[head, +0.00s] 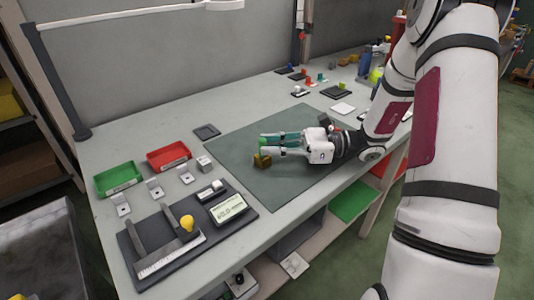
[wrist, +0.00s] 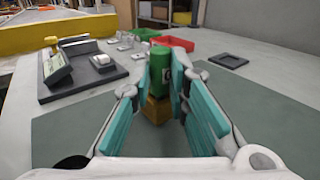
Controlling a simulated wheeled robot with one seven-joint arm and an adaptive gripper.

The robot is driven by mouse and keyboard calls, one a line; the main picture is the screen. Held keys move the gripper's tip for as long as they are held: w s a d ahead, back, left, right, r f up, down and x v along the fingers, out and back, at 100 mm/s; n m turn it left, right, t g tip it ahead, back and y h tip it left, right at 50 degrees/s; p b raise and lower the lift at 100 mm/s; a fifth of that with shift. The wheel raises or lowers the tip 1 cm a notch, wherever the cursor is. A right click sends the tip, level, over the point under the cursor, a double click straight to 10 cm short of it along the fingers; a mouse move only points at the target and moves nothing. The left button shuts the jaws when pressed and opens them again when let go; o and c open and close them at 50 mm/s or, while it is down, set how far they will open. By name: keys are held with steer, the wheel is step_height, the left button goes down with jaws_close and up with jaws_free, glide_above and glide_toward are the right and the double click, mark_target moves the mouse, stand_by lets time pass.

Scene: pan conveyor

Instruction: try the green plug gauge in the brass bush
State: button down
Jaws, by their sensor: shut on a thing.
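The green plug gauge (wrist: 160,64) is a green cylinder between the teal-padded fingers of my gripper (wrist: 166,82), which is shut on it. It shows only as a small green patch in the head view (head: 263,141). The brass bush (wrist: 155,110) is a yellow-brown block directly below the gauge, between the fingers in the wrist view. In the head view the brass bush (head: 262,160) stands on the dark green mat (head: 232,133) at the fingertips. The gauge's lower end is hidden, so I cannot tell whether it is in the bore or just above it.
A green tray (head: 119,178) and a red tray (head: 168,157) stand to the left, with small metal blocks in front. A dark board (head: 130,252) with measuring tools lies at the front left. Small coloured parts stand at the back right. The mat around the bush is clear.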

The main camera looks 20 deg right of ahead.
steer(key=shift+r, duration=0.15)
step_height(320, 180, up, 6)
steer(key=p, duration=0.5)
stand_by(1.0)
